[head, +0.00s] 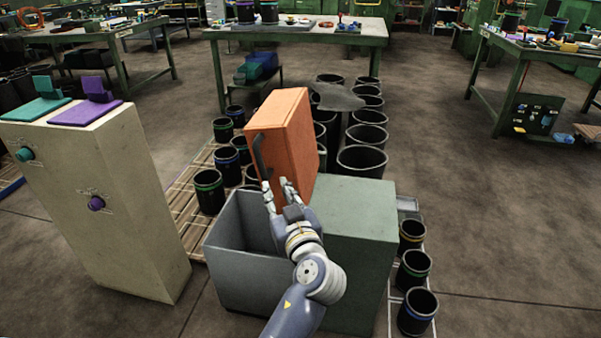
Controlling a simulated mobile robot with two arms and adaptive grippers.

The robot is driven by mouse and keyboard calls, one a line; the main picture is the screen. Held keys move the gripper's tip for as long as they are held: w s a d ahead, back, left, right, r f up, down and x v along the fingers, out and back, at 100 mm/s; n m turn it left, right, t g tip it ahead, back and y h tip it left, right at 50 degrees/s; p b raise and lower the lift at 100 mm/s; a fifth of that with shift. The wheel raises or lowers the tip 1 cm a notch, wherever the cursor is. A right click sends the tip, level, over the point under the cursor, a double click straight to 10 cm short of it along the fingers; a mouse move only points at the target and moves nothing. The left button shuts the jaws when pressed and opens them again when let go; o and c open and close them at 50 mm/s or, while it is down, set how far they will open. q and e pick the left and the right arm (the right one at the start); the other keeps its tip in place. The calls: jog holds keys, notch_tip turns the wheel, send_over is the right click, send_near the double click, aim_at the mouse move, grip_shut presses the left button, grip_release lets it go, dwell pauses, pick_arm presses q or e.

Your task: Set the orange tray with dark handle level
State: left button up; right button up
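The orange tray (292,127) is tilted steeply up on edge in the middle of the head view. Its dark handle (259,157) is on the side facing left. The two fingers show some distance apart. Whether they grip the handle is not clear. The tray's lower edge is partly hidden behind the gripper, so what it rests on cannot be seen. My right gripper is not in view.
A grey open bin (232,262) and a green block (352,232) stand below the tray. A beige cabinet (135,205) with teal and purple parts is at left. Several black sleeves (362,160) stand behind and to the right.

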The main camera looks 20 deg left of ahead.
aim_at(260, 163)
pick_arm(q)
jog(key=shift+n+y, duration=0.6)
jog(key=shift+n, duration=0.2)
jog(key=w+a+r, duration=0.1)
jog(key=a, duration=0.1)
jog(key=w+a+r, duration=0.1)
jog(key=w+a, duration=0.1)
jog(key=a, duration=0.1)
jog(key=w+a, duration=0.2)
jog(key=shift+w+a+r, duration=0.2)
jog(key=shift+r, duration=0.2)
jog(key=shift+w+a+p, duration=0.3)
jog(key=shift+w+a, duration=0.15)
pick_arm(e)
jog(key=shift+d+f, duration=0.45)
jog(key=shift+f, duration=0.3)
pick_arm(q)
grip_shut()
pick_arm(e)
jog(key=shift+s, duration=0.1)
